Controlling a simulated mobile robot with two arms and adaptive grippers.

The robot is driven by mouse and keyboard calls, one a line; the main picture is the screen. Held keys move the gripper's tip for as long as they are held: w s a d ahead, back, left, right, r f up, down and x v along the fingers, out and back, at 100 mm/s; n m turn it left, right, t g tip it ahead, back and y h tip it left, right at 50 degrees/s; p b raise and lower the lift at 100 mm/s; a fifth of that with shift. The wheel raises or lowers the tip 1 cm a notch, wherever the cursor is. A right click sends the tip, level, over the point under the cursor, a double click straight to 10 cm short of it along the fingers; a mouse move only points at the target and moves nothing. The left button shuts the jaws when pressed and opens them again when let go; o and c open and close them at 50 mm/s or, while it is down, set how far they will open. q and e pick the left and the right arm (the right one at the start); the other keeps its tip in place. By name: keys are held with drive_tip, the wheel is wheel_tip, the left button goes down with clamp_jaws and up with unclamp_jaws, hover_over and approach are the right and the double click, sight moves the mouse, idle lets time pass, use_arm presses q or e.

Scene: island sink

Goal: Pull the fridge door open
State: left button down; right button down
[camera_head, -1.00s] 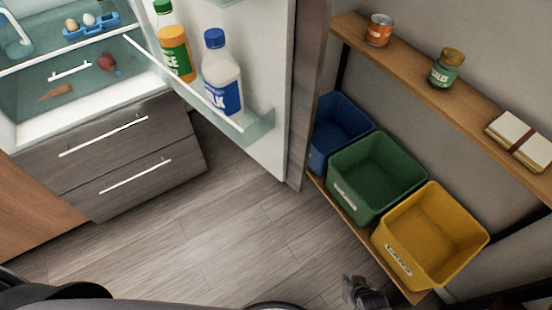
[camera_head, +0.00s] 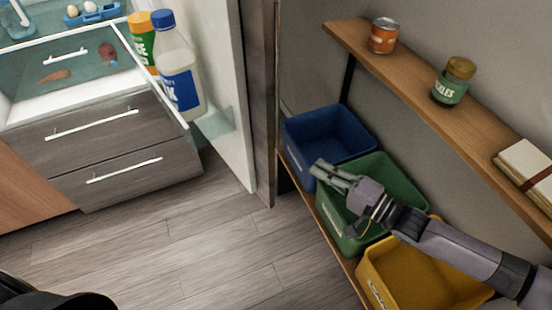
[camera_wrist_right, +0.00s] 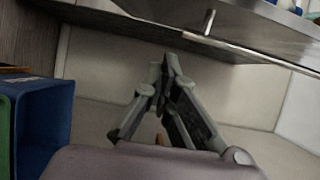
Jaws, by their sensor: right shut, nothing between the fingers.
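The fridge door (camera_head: 232,90) stands open in the head view. Its pale inner side carries a juice bottle (camera_head: 141,42) and a milk bottle (camera_head: 178,70) on a clear door shelf. The fridge interior (camera_head: 85,70) shows at the left. The door's outer face and handle are hidden. My right gripper (camera_head: 320,170) is shut and empty, over the blue and green bins and to the right of the door, apart from it. In the right wrist view its closed fingers (camera_wrist_right: 167,72) point toward a pale surface. My left gripper is not in view.
A blue bin (camera_head: 310,125), green bin (camera_head: 375,170) and yellow bin (camera_head: 385,260) stand on a low shelf at right. The upper shelf (camera_head: 410,90) bears a can, a jar and a book. Dark drawers (camera_head: 120,150) are below the fridge; the floor (camera_head: 170,240) is clear.

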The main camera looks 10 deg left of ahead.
drive_tip(key=w+a+p, duration=0.1)
drive_tip(key=a+p, duration=0.2)
drive_tip(key=a, duration=0.8)
drive_tip(key=shift+w+a, duration=0.15)
drive_tip(key=shift+w, duration=0.25)
